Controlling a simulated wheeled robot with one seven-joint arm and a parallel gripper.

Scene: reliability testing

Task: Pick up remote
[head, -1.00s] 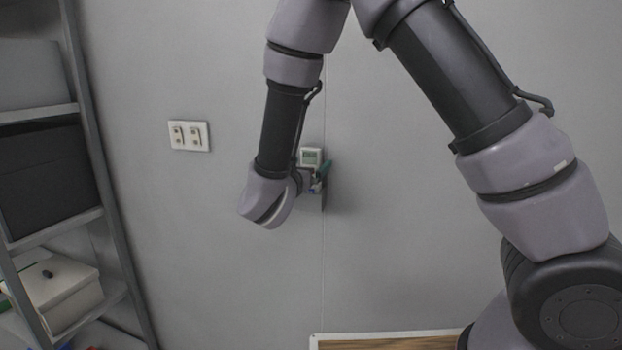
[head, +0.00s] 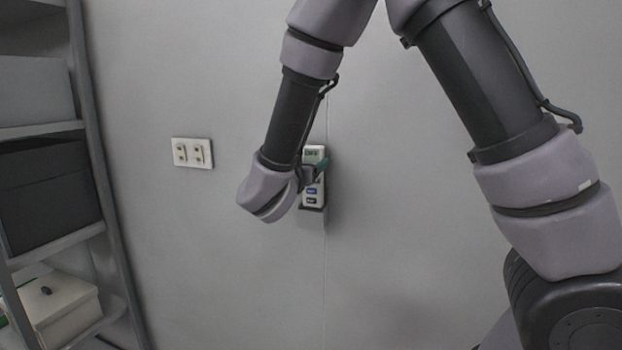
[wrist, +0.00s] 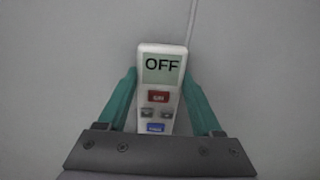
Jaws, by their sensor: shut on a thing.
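The remote (head: 314,153) is white, with a screen and buttons, and stands upright in front of the wall. In the wrist view, the remote (wrist: 160,82) shows OFF on its screen, above a red button, two grey buttons and a blue one. My gripper (head: 318,169) is shut on the remote, with one teal finger on each side of it. A dark wall holder (head: 313,208) is at the remote's lower end. I cannot tell whether the remote's bottom still sits in it, as that part is partly hidden by my wrist.
A white wall plate with two sockets (head: 192,153) is left of my wrist. A metal shelf (head: 93,130) with a black box (head: 48,192) and a pale lidded box (head: 60,308) stands at the far left. The wall around the remote is otherwise clear.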

